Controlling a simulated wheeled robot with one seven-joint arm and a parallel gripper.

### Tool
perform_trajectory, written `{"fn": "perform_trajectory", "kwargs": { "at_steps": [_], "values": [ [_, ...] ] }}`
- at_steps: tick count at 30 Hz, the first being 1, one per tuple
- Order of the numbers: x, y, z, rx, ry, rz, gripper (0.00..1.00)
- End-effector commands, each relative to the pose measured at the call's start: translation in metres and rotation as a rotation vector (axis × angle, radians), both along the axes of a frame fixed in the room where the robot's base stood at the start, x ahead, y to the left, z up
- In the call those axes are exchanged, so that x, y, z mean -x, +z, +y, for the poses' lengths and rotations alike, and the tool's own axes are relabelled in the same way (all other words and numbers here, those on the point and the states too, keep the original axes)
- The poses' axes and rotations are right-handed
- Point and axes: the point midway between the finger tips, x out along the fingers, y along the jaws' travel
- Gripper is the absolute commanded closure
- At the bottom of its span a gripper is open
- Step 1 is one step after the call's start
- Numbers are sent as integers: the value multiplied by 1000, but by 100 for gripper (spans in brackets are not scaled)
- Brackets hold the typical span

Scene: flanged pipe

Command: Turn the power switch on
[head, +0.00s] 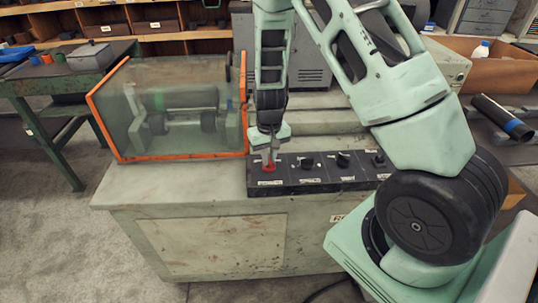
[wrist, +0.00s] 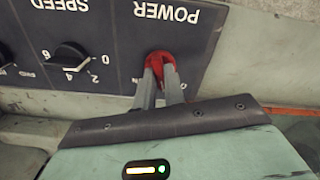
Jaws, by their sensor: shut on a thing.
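The power switch is a red knob (head: 268,168) at the left end of the black control panel (head: 325,186). In the wrist view the red knob (wrist: 162,64) sits below the upside-down word POWER. My gripper (head: 268,155) reaches down onto it from above. In the wrist view the two grey fingers of my gripper (wrist: 160,84) are shut on the knob, one on each side. The fingers cover part of the knob and its small position labels. I cannot tell which position the knob points to.
A black SPEED dial (wrist: 70,57) sits beside the switch, with more black knobs (head: 343,159) along the panel. A clear guard box with an orange frame (head: 170,108) stands close to the left of my gripper. The worktop's front left (head: 170,190) is clear.

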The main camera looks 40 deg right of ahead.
Motion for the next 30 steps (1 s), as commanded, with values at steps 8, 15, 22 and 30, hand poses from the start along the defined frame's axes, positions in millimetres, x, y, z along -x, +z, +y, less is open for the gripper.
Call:
{"fn": "perform_trajectory", "kwargs": {
  "at_steps": [8,15,22,30],
  "values": [
    [0,2,0,1,-263,0,100],
    [0,2,0,1,-493,0,100],
    [0,2,0,1,-709,1,100],
    [0,2,0,1,-931,-1,100]
  ]
}}
